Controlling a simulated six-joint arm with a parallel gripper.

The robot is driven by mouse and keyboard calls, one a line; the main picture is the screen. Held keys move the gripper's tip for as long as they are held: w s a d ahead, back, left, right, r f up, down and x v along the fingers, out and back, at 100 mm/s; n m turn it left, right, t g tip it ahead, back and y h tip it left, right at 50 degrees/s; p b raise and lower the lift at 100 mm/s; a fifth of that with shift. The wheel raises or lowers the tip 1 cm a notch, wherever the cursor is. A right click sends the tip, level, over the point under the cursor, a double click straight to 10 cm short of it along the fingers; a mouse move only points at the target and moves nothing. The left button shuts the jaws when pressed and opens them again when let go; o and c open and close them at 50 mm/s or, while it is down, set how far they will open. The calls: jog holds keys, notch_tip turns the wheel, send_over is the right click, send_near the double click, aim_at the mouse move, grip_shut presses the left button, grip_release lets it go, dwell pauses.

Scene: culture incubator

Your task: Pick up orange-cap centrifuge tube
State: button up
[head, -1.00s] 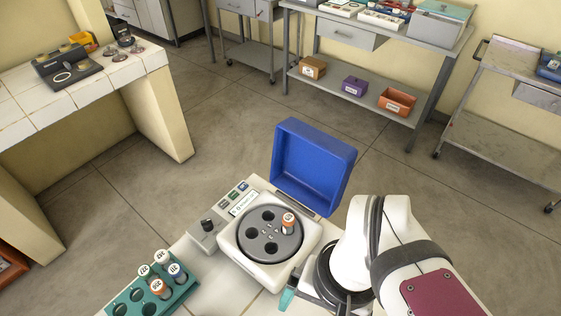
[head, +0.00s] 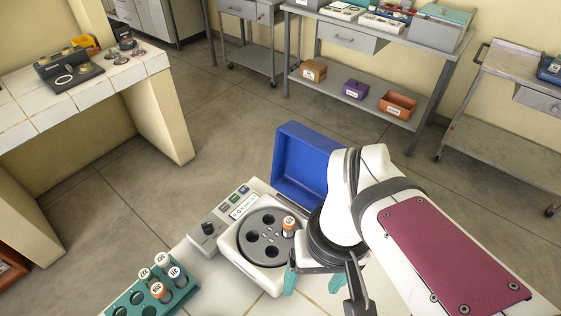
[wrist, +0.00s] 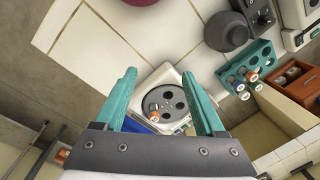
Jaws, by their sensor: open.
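An orange-cap tube (head: 289,224) stands in one hole of the grey rotor (head: 255,238) of the white centrifuge (head: 235,250); the rotor's other visible holes look empty. It also shows in the wrist view (wrist: 154,116). A second orange-cap tube (head: 159,291) stands in the teal rack (head: 176,299) at the lower left, among white-capped and bluish-capped tubes. My gripper (head: 312,283) is open, its teal fingers apart with nothing between them. It is to the right of and in front of the centrifuge. In the wrist view, the centrifuge lies beyond and between the fingers (wrist: 158,73).
The blue centrifuge lid (head: 303,165) stands open behind the rotor, partly behind my arm. A control panel with a dark knob (head: 208,227) sits left of the rotor. The wrist view shows a dark round object (wrist: 227,31) and clear white tiles.

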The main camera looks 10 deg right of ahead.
jog(key=w+r+n+h, duration=0.2)
jog(key=w+n, duration=0.9)
jog(key=n, duration=0.9)
send_near(288, 221)
jog(key=shift+n+h, duration=0.3)
jog(key=shift+n, duration=0.1)
jog(key=f, duration=0.7)
jog(key=d+f, duration=0.1)
jog(key=f, duration=0.3)
jog(key=shift+f, duration=0.15)
grip_shut()
